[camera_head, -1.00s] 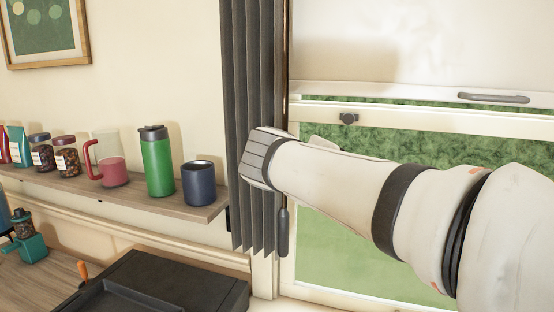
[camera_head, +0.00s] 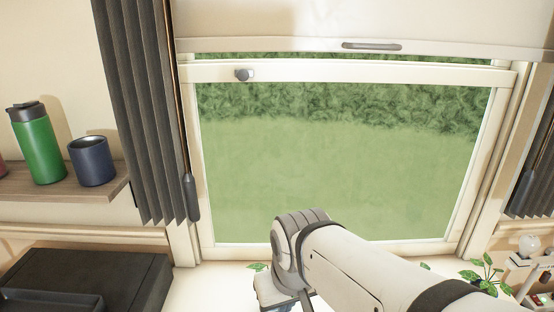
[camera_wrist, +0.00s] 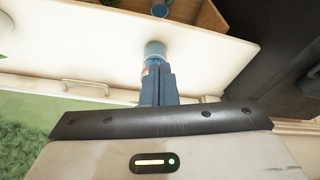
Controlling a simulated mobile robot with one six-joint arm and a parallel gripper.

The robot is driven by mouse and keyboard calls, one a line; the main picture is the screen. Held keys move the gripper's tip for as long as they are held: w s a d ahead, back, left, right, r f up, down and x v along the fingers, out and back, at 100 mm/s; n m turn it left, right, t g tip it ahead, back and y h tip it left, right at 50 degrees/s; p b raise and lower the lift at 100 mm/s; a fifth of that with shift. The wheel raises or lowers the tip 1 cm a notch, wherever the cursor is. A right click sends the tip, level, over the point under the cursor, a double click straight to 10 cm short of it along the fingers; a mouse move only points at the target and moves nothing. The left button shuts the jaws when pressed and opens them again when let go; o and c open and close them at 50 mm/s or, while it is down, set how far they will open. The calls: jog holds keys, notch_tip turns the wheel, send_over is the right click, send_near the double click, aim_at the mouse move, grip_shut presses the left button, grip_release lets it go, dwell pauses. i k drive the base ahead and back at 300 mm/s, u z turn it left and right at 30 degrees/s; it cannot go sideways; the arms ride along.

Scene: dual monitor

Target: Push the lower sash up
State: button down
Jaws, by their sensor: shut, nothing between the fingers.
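The lower sash (camera_head: 340,71) is a cream frame around a clear pane, with a dark latch (camera_head: 243,74) on its top rail. Its bottom rail (camera_head: 340,249) sits low, close to the white sill. In the wrist view a pale bar handle (camera_wrist: 86,88) shows left of my fingers. My gripper (camera_wrist: 156,72) is shut and empty, apart from that handle, and points over a white surface. In the head view my wrist hangs in front of the sash's bottom rail, and the fingertips are mostly cut off at the lower edge.
A white blind (camera_head: 290,22) with a grey handle (camera_head: 371,46) covers the window's top. A dark curtain (camera_head: 143,110) hangs at left. A small plant (camera_head: 486,272) stands at lower right. A blue-grey cylinder (camera_wrist: 155,50) appears just beyond my fingertips.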

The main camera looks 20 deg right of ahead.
aim_at(502, 82)
jog(key=u, duration=0.05)
jog(key=k, duration=0.5)
jog(key=z, duration=0.85)
jog(key=i, duration=0.6)
jog(key=u, duration=0.15)
